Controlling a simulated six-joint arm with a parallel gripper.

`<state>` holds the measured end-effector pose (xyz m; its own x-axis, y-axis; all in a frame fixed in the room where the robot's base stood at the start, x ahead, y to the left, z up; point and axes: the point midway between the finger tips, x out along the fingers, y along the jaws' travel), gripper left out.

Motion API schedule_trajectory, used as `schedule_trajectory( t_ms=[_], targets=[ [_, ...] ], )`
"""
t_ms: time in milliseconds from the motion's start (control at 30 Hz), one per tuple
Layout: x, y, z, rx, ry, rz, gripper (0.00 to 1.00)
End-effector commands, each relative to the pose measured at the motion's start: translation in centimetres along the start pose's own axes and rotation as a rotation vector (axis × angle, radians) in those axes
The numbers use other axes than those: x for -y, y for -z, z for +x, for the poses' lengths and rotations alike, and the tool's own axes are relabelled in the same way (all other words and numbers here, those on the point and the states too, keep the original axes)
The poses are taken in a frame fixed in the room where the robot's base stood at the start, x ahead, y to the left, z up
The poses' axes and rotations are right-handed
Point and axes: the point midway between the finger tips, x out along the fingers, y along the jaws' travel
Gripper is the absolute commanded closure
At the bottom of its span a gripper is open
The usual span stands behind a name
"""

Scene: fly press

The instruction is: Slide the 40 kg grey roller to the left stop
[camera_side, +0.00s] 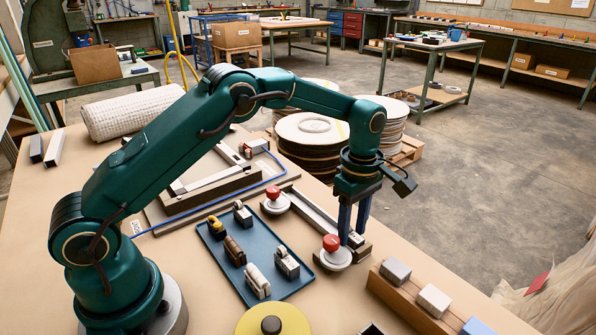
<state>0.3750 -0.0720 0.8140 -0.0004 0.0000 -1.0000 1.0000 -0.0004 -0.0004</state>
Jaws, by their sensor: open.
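A narrow pale rail (313,214) runs on the bench from behind a red-knobbed white disc (274,201) toward a dark end block (362,251). A small grey piece (356,240), seemingly the grey roller, sits at the near right end of the rail, partly hidden by my fingers. My gripper (352,234) points straight down there, open, its blue fingers at the piece; contact cannot be told. A second red-knobbed disc (331,252) stands just left of the fingertips. The left stop is not clearly distinguishable at the rail's far end.
A blue tray (222,268) with several small roller-like pieces lies left of the rail. A wooden rack (405,300) with blocks stands at the front right. A yellow disc (272,322) is at the front edge. Stacked round discs (310,135) stand behind the bench.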

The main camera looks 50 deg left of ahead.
Motion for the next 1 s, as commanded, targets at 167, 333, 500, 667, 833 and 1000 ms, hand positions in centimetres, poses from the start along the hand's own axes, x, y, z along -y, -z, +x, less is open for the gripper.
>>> schedule_trajectory(
  t_ms=[167, 333, 500, 667, 833, 1000],
  targets=[
    [-0.1, 0.0, -1.2, 0.0, -0.004, 0.0, 0.55],
    [0.0, 0.0, -2.3, 0.0, -0.002, 0.0, 0.55],
    [-0.1, 0.0, -3.5, 0.0, -0.003, 0.0, 0.55],
    [0.0, 0.0, -4.5, 0.0, -0.003, 0.0, 0.55],
    [-0.1, 0.0, -5.7, 0.0, -0.004, 0.0, 0.55],
    [0.0, 0.0, -6.6, 0.0, -0.001, 0.0, 0.55]
  ],
)
